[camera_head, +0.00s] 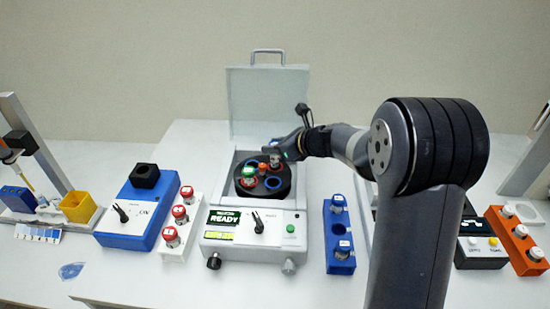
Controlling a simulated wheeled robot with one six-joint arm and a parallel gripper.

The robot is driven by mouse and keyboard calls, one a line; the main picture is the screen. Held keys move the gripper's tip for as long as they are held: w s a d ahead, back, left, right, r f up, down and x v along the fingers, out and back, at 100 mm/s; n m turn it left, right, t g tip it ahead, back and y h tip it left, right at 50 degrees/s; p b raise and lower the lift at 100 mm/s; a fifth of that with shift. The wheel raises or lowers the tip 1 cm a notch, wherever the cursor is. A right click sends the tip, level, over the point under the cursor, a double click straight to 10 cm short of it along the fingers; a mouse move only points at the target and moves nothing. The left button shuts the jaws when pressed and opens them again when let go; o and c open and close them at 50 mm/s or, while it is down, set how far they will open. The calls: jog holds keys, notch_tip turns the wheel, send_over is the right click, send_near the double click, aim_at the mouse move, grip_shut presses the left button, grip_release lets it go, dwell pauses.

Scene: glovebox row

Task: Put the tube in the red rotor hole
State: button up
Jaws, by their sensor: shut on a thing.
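The centrifuge (254,238) stands in the middle with its lid (268,102) raised. Its dark round rotor (266,191) has holes ringed in colours, including blue and orange-red. A tube with a green cap (248,172) sits in the rotor's left side. My gripper (277,154) reaches in from the right over the rotor's back right part. It is shut on a small pale tube (275,161), which is at or just above the rotor. The gripper partly hides the holes there, and I cannot tell whether the tube is inside one.
A white rack (183,212) with red-capped tubes and a blue mixer (137,216) stand to the left. A blue rack (338,235) with tubes stands right of the centrifuge. An orange rack (517,240) is at the far right. My arm hides part of the table.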

aim_at(275, 156)
jog(key=shift+f, duration=1.85)
jog(key=shift+f+b, duration=0.2)
jog(key=shift+b, duration=0.15)
jog(key=o, duration=0.7)
jog(key=shift+c, duration=0.2)
jog(key=shift+r, duration=0.1)
jog(key=shift+r, duration=0.2)
jog(key=v, duration=1.2)
jog(key=shift+d+f, duration=0.15)
